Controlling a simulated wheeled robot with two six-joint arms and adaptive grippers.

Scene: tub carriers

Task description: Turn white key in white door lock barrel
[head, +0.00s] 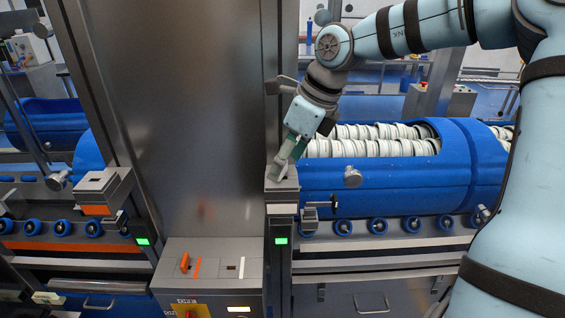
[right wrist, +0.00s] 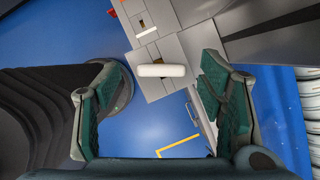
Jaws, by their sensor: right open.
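The white key (right wrist: 162,71) shows in the right wrist view as a short white bar, seen end-on over a grey housing. It appears to stand in the white door lock barrel, but its shaft and the barrel opening are hidden. In the head view the grey lock box (head: 283,186) with a white strip on its front sits on the post at centre. My right gripper (right wrist: 158,65) is open, its fingertips on either side of the key with a gap at each side. In the head view this gripper (head: 280,168) is at the top of the lock box. My left gripper is not in view.
A sloped control panel (head: 213,252) holds an orange key (head: 185,262) and an empty slot beside a white strip. An orange-striped lock box (head: 102,185) is at left. Blue drums (head: 385,178) on rollers lie behind at right. A lever handle (head: 322,208) juts out.

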